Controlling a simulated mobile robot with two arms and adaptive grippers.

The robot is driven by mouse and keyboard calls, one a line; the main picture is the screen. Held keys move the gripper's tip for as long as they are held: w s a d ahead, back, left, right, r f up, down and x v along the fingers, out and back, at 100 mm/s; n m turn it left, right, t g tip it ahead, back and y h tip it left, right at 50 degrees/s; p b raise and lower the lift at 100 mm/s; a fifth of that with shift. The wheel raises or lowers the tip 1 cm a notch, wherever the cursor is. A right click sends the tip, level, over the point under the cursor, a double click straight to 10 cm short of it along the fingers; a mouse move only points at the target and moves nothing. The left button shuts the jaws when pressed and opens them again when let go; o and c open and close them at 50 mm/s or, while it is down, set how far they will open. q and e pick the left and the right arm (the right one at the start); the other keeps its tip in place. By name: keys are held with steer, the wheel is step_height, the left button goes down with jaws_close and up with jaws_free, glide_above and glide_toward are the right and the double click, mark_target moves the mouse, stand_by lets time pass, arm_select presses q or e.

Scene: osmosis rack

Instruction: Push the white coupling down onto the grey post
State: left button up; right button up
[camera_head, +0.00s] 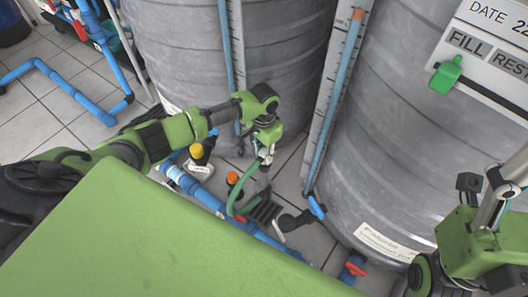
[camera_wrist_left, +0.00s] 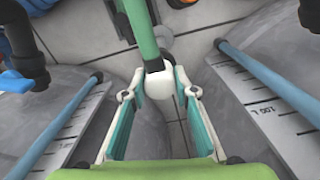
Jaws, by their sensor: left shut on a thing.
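My left gripper (camera_head: 266,156) reaches down in front of the tanks in the head view. In the left wrist view its two pale fingers with teal pads (camera_wrist_left: 159,92) are closed on the white coupling (camera_wrist_left: 160,82). A green hose (camera_wrist_left: 143,30) with a dark grey collar meets the coupling and runs away from the wrist. The hose (camera_head: 233,200) also shows in the head view, curving down below the gripper. I cannot make out the grey post for certain. My right arm's green wrist (camera_head: 468,242) is at the lower right; its fingers do not show clearly.
Two large grey tanks (camera_head: 165,45) (camera_head: 410,130) stand behind, with blue level tubes and scales. Blue pipes (camera_head: 212,200) and orange-capped fittings (camera_head: 232,178) run low near the gripper. A FILL/REST sign (camera_head: 490,50) with a green slider is at the upper right.

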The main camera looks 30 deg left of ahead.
arm_select(q)
steer(key=shift+f, duration=0.4)
steer(key=o, duration=1.2)
step_height(320, 180, up, 12)
steer(key=shift+r, duration=0.1)
